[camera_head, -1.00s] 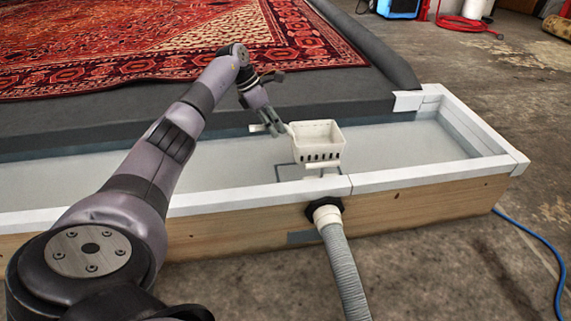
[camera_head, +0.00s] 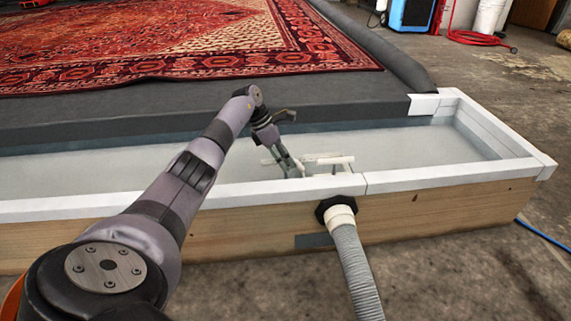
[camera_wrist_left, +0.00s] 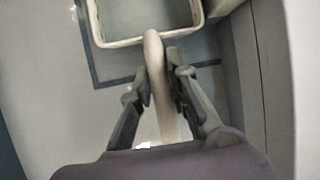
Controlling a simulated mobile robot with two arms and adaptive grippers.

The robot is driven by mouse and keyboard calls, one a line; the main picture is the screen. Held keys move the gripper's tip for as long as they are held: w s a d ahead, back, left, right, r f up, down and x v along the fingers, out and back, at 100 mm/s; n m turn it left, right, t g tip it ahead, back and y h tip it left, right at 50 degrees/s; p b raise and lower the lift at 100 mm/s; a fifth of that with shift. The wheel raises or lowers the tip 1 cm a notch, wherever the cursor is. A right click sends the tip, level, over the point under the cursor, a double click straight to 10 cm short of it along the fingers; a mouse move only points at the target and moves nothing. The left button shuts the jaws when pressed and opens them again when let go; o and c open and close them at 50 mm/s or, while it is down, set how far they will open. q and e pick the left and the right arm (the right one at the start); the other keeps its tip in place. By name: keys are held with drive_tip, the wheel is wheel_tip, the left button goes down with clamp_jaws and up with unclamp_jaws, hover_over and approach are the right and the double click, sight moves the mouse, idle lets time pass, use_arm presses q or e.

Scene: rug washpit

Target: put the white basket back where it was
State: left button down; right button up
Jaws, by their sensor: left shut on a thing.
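The white basket (camera_head: 328,160) is low in the trough near its front wall, above the drain hose fitting. Only its upper part shows in the head view; the front wall hides the rest. In the left wrist view its open rim (camera_wrist_left: 146,41) and pale handle (camera_wrist_left: 153,62) show. My left gripper (camera_head: 296,170) reaches down into the trough from the left. In the left wrist view my left gripper (camera_wrist_left: 157,84) has its fingers on both sides of the handle, shut on it. I cannot tell if the basket touches the floor. My right gripper is out of view.
A dark outline (camera_wrist_left: 90,60) marks the trough floor around the basket. The white-topped trough wall (camera_head: 420,179) runs in front, with a grey hose (camera_head: 355,265) below. A patterned rug (camera_head: 190,45) lies behind. The trough is clear to the right.

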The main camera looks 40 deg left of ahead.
use_arm(q)
drive_tip(key=c, duration=1.5)
unclamp_jaws()
drive_tip(key=shift+c, duration=0.2)
